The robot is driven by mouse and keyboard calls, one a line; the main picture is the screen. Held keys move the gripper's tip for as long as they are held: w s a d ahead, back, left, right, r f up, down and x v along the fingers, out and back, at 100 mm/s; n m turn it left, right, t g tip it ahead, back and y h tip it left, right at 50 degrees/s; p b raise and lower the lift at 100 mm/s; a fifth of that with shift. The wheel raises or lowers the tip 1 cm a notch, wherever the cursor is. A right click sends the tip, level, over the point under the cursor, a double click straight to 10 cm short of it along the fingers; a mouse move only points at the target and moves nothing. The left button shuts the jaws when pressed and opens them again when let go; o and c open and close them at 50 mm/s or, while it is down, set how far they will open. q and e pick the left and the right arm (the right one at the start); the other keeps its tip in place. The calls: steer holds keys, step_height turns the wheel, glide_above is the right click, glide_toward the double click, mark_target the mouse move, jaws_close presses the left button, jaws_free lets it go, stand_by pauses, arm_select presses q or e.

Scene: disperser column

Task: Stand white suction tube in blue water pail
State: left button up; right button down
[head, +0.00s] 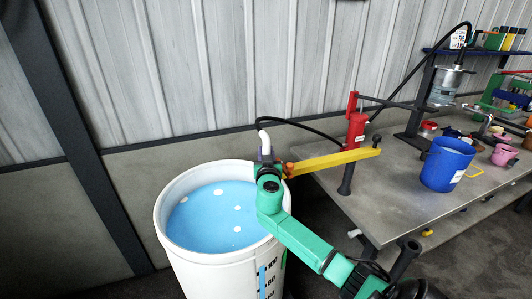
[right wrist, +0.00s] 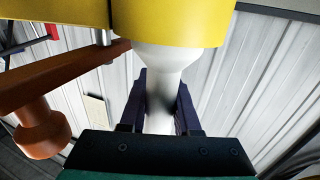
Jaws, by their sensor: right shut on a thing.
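The white suction tube (head: 265,141) stands roughly upright, a black hose bending from its top. My right gripper (head: 267,166) is shut on it near the right rear rim of a big white pail (head: 163,211) holding blue water. In the right wrist view the tube (right wrist: 161,82) is between the dark fingers of the right gripper (right wrist: 159,108). Its far part meets the yellow part at the top; whether they are joined is unclear. The tube's lower end is hidden. A smaller blue pail (head: 447,165) stands on the metal table. My left gripper is not in view.
A yellow bar (head: 335,162) reaches from the table side to my gripper, with an orange lever and knob (right wrist: 38,133) beside it. A red stand (head: 356,130), the metal table (head: 385,200) and a crowded shelf lie to the right. A ribbed wall closes the back.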

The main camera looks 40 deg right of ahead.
steer(key=shift+r, duration=0.1)
steer(key=shift+r+p, duration=2.1)
steer(key=shift+r, duration=1.3)
steer(key=shift+r+p, duration=2.2)
steer(key=shift+r, duration=1.15)
step_height(320, 180, up, 7)
steer(key=p, duration=0.4)
steer(key=shift+p, duration=0.35)
